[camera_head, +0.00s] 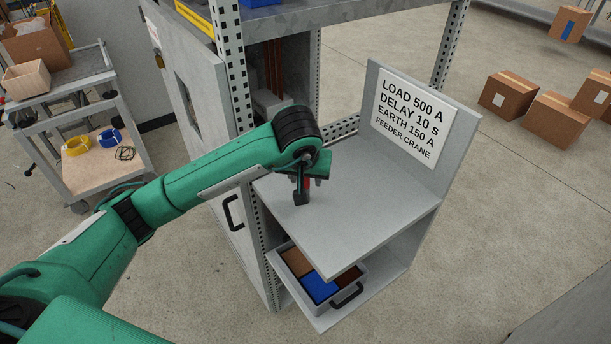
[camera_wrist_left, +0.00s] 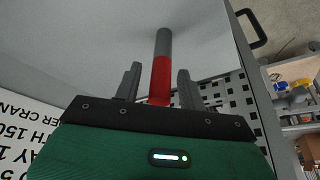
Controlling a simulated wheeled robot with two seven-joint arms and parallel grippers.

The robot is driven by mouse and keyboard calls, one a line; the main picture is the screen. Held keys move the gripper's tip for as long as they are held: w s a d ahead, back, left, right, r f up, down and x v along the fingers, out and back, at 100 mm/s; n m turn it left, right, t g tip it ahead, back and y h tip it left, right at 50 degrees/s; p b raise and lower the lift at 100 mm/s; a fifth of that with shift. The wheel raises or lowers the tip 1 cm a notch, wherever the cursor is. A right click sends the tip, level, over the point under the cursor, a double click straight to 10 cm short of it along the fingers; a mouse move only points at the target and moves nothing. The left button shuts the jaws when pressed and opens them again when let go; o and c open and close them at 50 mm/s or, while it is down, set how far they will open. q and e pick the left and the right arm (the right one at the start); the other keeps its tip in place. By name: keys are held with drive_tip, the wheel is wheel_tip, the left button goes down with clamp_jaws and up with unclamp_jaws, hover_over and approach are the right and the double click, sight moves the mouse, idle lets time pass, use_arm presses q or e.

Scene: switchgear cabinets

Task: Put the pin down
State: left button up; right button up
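The pin (camera_wrist_left: 161,72) has a red part and a grey end. In the left wrist view it shows between the two fingers of my left gripper (camera_wrist_left: 158,84), with a gap on each side. In the head view my left gripper (camera_head: 302,195) points down, low over the grey worktop (camera_head: 365,210). A small red bit of the pin (camera_head: 307,183) shows beside the fingers there; the rest is hidden. I cannot tell whether the pin touches the worktop. My right gripper is in neither view.
A sign panel (camera_head: 408,118) stands along the worktop's far right edge. Below is a drawer (camera_head: 357,277) with brown and blue contents. The cabinet door (camera_head: 215,130) with a black handle is at left. The worktop right of my gripper is clear.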

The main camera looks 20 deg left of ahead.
use_arm(q)
drive_tip(key=shift+r, duration=0.35)
drive_tip(key=v, duration=1.1)
drive_tip(key=shift+s+r+b, duration=0.15)
drive_tip(key=shift+r+b, duration=0.15)
drive_tip(key=shift+b, duration=0.15)
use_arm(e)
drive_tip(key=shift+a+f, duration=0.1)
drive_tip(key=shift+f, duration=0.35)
